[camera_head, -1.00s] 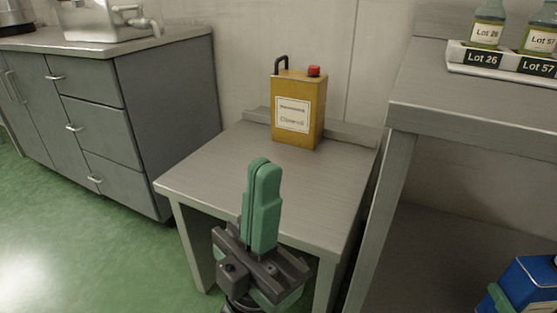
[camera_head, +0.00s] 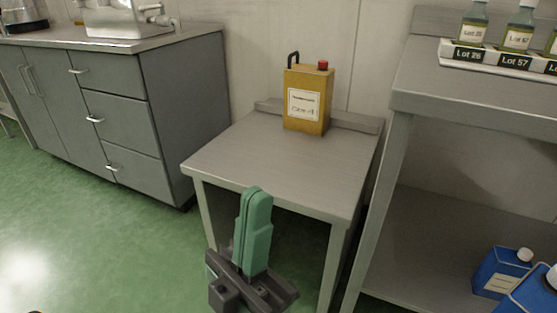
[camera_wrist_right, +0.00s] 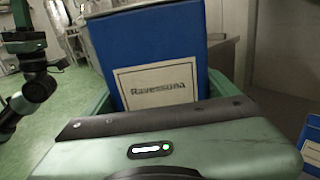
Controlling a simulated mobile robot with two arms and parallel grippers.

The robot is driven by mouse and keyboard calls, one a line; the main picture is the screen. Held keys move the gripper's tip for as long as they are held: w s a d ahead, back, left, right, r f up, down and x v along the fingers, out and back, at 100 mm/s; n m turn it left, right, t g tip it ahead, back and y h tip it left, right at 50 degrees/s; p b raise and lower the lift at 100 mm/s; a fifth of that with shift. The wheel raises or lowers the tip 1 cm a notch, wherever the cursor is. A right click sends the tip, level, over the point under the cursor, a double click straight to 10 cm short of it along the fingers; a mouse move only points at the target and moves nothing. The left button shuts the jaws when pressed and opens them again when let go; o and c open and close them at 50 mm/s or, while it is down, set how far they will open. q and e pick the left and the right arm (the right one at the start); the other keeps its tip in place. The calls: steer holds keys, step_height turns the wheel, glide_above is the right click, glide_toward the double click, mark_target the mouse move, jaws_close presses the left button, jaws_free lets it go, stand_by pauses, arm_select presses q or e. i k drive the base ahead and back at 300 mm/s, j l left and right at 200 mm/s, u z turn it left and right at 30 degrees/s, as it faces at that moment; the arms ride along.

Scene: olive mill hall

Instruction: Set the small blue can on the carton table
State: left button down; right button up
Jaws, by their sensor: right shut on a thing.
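The small blue can (camera_wrist_right: 155,50), with a pale label reading like "Ravessuna", is between the green fingers of my right gripper (camera_wrist_right: 160,95), which is shut on it. In the head view the held can (camera_head: 538,295) seems to be the nearer blue one, cut off at the lower right corner. A low grey table (camera_head: 245,160), with nothing on it that looks like a carton, stands in the middle. The held can is apart from it, to its right. My left gripper (camera_head: 257,200) is shut and empty in front of the table's front edge.
A yellow can (camera_head: 307,105) with a red cap stands at the table's back; its front is bare. Another blue can (camera_head: 497,274) stands on the lower shelf (camera_head: 430,245) of the right-hand bench. Labelled bottles (camera_head: 518,35) stand above. A grey cabinet (camera_head: 180,110) is at left.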

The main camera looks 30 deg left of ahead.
mark_target(246, 150)
steer(key=k+u, duration=0.15)
steer(key=u, duration=0.3)
steer(key=k+u, duration=0.15)
steer(key=u, duration=0.3)
steer(key=i+j+u, duration=0.25)
steer(key=i+u, duration=0.15)
steer(key=i+j+u, duration=0.1)
steer(key=i+u, duration=0.3)
